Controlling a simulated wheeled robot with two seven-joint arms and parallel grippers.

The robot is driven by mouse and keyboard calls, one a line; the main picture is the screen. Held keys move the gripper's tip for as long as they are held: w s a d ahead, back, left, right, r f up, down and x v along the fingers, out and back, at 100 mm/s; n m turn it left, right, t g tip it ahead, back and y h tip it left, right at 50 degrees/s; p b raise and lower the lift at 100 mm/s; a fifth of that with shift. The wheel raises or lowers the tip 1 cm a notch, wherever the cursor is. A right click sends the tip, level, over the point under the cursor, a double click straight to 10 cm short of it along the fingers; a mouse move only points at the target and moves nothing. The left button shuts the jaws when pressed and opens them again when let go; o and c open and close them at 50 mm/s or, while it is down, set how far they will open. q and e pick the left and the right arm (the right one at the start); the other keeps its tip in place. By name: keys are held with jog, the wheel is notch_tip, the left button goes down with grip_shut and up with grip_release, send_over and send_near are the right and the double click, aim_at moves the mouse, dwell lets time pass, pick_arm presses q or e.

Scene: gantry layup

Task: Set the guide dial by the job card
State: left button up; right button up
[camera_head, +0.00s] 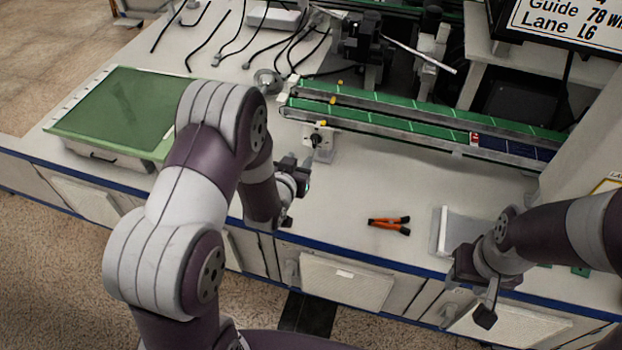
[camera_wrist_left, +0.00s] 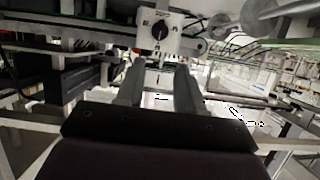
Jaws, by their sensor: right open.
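The guide dial (camera_head: 316,139) is a black knob on a small white box at the front of the green conveyor. In the left wrist view the dial (camera_wrist_left: 160,32) is straight ahead, beyond the fingertips, with small marks beside it too blurred to read. The job card (camera_head: 570,22) is partly cut off at the top right and reads "Guide 78" and "Lane L6". My left gripper (camera_head: 298,178) is in front of and below the dial, apart from it. Its fingers (camera_wrist_left: 160,75) are open with nothing between them. My right gripper (camera_head: 474,290) is open near the bench's front edge.
Orange-handled pliers (camera_head: 389,224) lie on the bench between my arms. A light tray (camera_head: 458,229) is beside my right gripper. A green mat (camera_head: 115,112) lies at the left, and black cables (camera_head: 240,40) at the back. The bench around the pliers is clear.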

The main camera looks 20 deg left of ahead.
aim_at(314, 144)
pick_arm(q)
notch_tip(314, 144, down, 7)
jog(key=s+t+b, duration=0.1)
jog(key=t+b, duration=0.3)
jog(key=w, duration=0.4)
jog(key=w+b, duration=0.1)
jog(key=w, duration=0.7)
jog(key=shift+w+d+r, duration=0.15)
jog(key=shift+d+r, duration=0.05)
jog(key=shift+r, duration=0.15)
pick_arm(e)
notch_tip(314, 144, down, 9)
jog(key=shift+s, duration=0.4)
jog(key=shift+r, duration=0.1)
pick_arm(q)
grip_shut()
